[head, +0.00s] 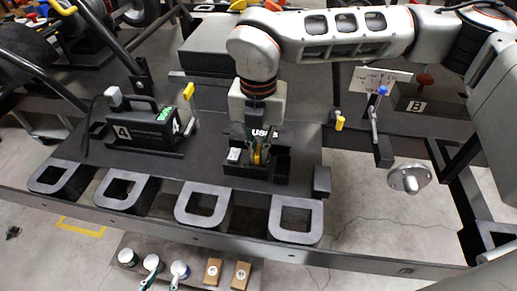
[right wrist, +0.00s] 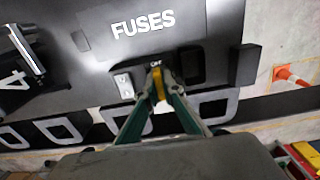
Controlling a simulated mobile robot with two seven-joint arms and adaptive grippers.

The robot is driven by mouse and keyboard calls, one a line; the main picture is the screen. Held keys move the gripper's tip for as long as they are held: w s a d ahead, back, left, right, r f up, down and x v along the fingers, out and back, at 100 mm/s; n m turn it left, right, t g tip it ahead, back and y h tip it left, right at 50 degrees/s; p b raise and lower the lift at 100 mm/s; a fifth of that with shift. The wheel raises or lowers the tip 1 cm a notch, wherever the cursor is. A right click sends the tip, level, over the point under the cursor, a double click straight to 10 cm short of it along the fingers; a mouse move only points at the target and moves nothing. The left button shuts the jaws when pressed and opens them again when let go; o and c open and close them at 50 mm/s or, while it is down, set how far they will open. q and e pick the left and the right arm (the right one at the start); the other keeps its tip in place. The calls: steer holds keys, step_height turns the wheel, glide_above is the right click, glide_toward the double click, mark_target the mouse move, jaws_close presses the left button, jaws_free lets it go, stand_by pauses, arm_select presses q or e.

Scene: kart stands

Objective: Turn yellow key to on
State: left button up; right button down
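The yellow key (right wrist: 158,83) stands on the front of the black FUSES box in the right wrist view. It also shows in the head view (head: 257,157). My right gripper (right wrist: 161,92) has both fingertips closed in against the key's two sides, and appears shut on it. In the head view my right gripper (head: 258,150) comes down over the box from the right arm. A small white label (right wrist: 156,64) sits just above the key, too small to read surely. The key's base is partly hidden by the fingers. My left gripper is not in view.
The black FUSES box (right wrist: 143,27) has a white switch (right wrist: 124,86) left of the key. A black case marked 4 (head: 140,135) and a yellow-topped lever (head: 190,100) stand to the left. Square black loops (head: 202,208) line the front edge. A blue-topped lever (head: 377,115) stands right.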

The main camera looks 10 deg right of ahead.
steer(key=m, duration=0.5)
steer(key=shift+m, duration=0.5)
steer(key=m, duration=0.4)
steer(key=shift+m+p, duration=0.3)
steer(key=shift+p, duration=0.05)
steer(key=shift+m, duration=0.7)
